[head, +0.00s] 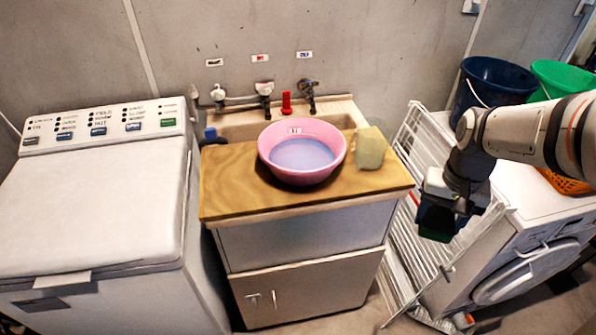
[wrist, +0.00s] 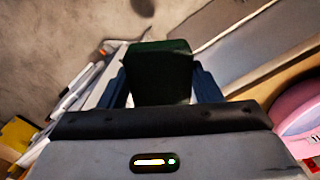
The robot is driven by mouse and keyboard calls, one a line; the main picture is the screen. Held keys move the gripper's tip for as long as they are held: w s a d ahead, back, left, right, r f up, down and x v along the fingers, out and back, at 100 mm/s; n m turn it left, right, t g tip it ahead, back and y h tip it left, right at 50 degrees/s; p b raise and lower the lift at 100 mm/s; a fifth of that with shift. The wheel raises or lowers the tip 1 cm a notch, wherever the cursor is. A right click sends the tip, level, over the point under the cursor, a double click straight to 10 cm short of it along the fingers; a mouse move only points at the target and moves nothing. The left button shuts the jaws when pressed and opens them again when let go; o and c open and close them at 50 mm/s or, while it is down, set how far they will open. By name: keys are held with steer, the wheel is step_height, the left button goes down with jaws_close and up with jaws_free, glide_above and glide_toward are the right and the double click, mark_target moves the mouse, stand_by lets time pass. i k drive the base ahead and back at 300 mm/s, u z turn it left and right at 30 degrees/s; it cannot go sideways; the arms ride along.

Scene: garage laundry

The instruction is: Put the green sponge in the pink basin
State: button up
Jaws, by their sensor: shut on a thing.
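The pink basin (head: 335,164) stands on the wooden board of the sink cabinet, with bluish liquid or a bluish floor inside. Its rim also shows at the right edge of the wrist view (wrist: 299,108). My gripper (head: 440,212) is to the right of the basin, over the drying rack beside the cabinet. It is shut on the dark green sponge (wrist: 160,75), which sits between the two fingers. The sponge also shows under the gripper in the head view (head: 435,224), dark and partly hidden by the gripper.
Taps (head: 264,90) and a red bottle (head: 286,103) are behind. A white drying rack (head: 420,150) stands between the cabinet and the front-loading washer (head: 520,262).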

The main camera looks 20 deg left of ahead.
mark_target(292, 164)
steer(key=u, duration=1.15)
steer(key=i, duration=1.05)
